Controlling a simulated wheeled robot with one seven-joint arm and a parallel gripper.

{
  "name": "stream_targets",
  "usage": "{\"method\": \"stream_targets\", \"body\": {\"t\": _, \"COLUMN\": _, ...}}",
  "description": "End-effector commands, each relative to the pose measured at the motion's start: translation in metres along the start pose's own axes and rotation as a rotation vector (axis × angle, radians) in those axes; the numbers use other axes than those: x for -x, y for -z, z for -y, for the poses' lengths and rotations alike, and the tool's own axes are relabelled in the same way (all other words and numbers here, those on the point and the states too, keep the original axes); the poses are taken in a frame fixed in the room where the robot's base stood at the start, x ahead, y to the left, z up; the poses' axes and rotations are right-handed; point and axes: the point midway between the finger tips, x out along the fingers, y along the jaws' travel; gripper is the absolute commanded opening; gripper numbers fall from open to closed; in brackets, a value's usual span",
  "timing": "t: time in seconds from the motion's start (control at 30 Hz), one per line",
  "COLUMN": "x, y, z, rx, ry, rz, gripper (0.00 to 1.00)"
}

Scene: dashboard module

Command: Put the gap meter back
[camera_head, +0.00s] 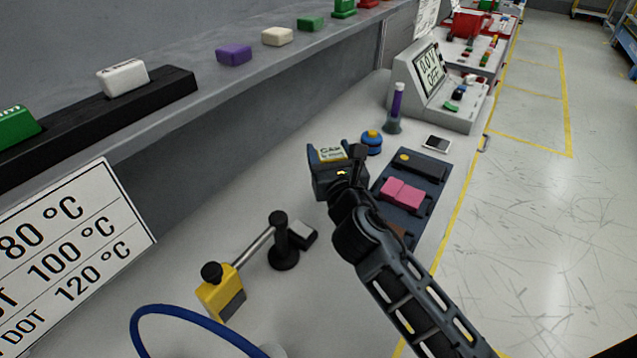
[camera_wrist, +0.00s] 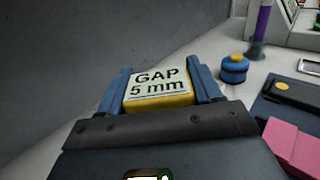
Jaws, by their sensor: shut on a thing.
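The gap meter is a yellow block with a white label reading "GAP 5 mm"; in the wrist view the gap meter (camera_wrist: 160,88) sits between the two blue fingers of my gripper (camera_wrist: 158,76). My gripper is shut on it. In the head view my gripper (camera_head: 332,148) is over the pale bench, left of the dark blue tray, and the label of the gap meter (camera_head: 332,154) faces up. Its underside is hidden, so I cannot tell its height over the bench. The dark blue tray (camera_head: 436,155) holds a pink block (camera_head: 403,194) and a black piece with a yellow dot.
A blue round piece (camera_head: 372,138) and a purple-topped stand (camera_head: 395,108) are behind my gripper. A display unit (camera_head: 440,85) is farther back. A yellow block (camera_head: 222,291) with a rod and black post (camera_head: 282,240) stands at lower left. A grey shelf (camera_head: 215,75) runs along the left.

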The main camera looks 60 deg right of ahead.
Motion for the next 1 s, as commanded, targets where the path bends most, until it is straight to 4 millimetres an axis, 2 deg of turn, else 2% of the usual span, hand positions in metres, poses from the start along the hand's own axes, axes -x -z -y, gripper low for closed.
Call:
{"method": "stream_targets", "body": {"t": 0.03, "x": 0.003, "y": 0.007, "z": -0.008, "rx": 0.001, "ry": -0.002, "rz": 0.001, "gripper": 0.23}}
{"method": "stream_targets", "body": {"t": 0.2, "x": 0.008, "y": 0.014, "z": -0.022, "rx": 0.001, "ry": -0.001, "rz": 0.001, "gripper": 0.23}}
{"method": "stream_targets", "body": {"t": 0.27, "x": 0.008, "y": 0.017, "z": -0.023, "rx": 0.0, "ry": 0.0, "rz": 0.0, "gripper": 0.23}}
{"method": "stream_targets", "body": {"t": 0.53, "x": 0.008, "y": 0.052, "z": -0.023, "rx": 0.001, "ry": 0.0, "rz": 0.0, "gripper": 0.23}}
{"method": "stream_targets", "body": {"t": 1.0, "x": 0.008, "y": 0.059, "z": -0.023, "rx": 0.0, "ry": -0.001, "rz": 0.001, "gripper": 0.23}}
